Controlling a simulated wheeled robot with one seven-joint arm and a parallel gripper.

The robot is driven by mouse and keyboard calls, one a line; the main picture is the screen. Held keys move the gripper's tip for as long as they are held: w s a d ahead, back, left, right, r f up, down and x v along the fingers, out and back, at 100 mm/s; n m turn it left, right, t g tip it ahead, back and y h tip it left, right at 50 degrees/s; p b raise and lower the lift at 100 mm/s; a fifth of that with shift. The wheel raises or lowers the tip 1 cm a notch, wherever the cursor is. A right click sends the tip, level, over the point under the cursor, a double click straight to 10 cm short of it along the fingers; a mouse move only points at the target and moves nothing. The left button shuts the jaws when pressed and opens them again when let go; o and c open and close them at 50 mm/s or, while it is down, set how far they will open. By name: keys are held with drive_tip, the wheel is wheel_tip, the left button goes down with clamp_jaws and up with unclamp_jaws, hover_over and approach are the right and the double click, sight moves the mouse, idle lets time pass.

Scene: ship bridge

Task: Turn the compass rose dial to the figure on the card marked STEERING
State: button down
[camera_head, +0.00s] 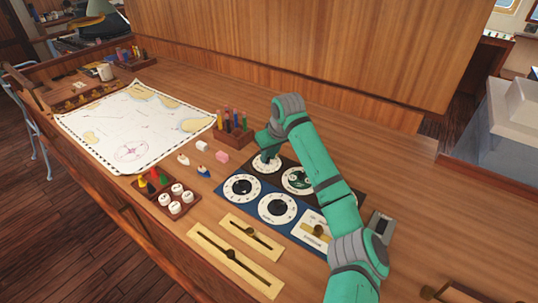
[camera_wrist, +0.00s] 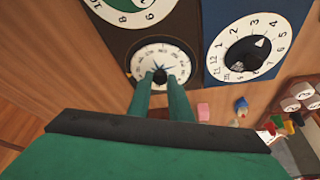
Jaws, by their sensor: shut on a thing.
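The compass rose dial (camera_wrist: 148,54) is a small white ring with a blue star and lettering, set in a dark panel. It also shows in the head view (camera_head: 262,168), partly covered by my gripper. My gripper (camera_wrist: 160,80) comes down over it, and its two green fingers are shut on the dark knob (camera_wrist: 160,73) at the dial's middle. In the head view my gripper (camera_head: 266,156) stands at the panel's upper left. The dial's exact setting is too small to read. I cannot make out a card marked STEERING in either view.
A green-centred dial (camera_head: 298,180) sits close to the right. Two black-centred dials (camera_head: 242,188) (camera_head: 277,208) lie in front on blue. A pale plate with a brown knob (camera_head: 318,230), brass sliders (camera_head: 235,256), a pen rack (camera_head: 233,134) and a chart (camera_head: 135,124) surround them.

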drive_tip(key=shift+w+a+r+m+h, duration=0.1)
drive_tip(key=shift+a+m+h, duration=0.2)
drive_tip(key=shift+m, duration=0.7)
drive_tip(key=shift+d+t, duration=0.1)
drive_tip(key=shift+t, duration=0.2)
drive_tip(key=c, duration=1.6)
unclamp_jaws()
drive_tip(key=v, duration=1)
drive_tip(key=shift+r, duration=0.35)
